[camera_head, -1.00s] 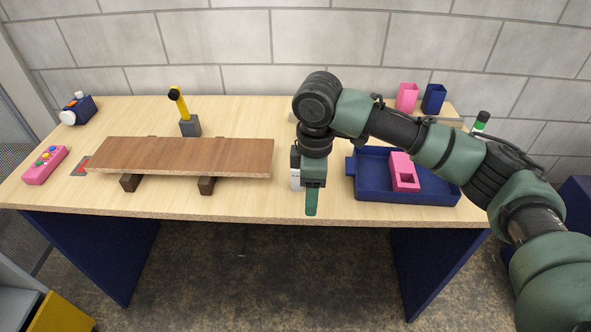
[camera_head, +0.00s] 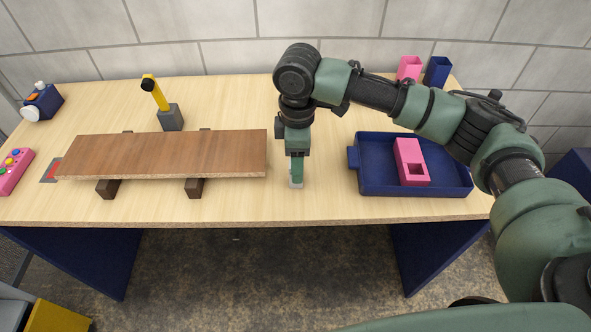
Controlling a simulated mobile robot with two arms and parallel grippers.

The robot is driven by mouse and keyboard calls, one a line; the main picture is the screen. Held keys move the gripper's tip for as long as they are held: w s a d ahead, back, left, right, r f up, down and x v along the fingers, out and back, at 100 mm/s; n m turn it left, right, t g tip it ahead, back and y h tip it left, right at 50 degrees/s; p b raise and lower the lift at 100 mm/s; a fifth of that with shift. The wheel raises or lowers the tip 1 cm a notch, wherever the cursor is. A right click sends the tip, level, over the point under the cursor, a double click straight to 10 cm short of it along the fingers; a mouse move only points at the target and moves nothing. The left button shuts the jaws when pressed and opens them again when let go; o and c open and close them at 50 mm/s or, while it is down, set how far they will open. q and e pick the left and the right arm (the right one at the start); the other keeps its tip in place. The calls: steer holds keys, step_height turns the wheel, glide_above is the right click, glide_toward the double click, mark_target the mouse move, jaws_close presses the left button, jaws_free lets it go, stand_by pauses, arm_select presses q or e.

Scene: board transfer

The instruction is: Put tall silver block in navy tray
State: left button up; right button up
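My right gripper (camera_head: 297,172) points down over the table, left of the navy tray. A small light-grey piece, which looks like the foot of the tall silver block (camera_head: 296,184), shows at its fingertips; the rest is hidden behind the gripper. The fingers are seen edge-on, so I cannot tell whether they are open or closed around it. The navy tray (camera_head: 371,190) lies on the table at the right with a pink block with a square opening (camera_head: 411,160) inside it. My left gripper is not in view.
A brown board (camera_head: 165,153) rests on dark supports left of the gripper. A yellow-and-black post on a grey base (camera_head: 171,118) stands behind it. Pink (camera_head: 409,68) and navy (camera_head: 437,71) cups stand at the back right. Bare table lies between gripper and tray.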

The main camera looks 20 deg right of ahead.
step_height(320, 180, down, 5)
steer(key=shift+a+r+p, duration=0.1)
steer(key=shift+a+p, duration=0.05)
steer(key=shift+p, duration=0.3)
steer(key=shift+w, duration=0.1)
jaws_close()
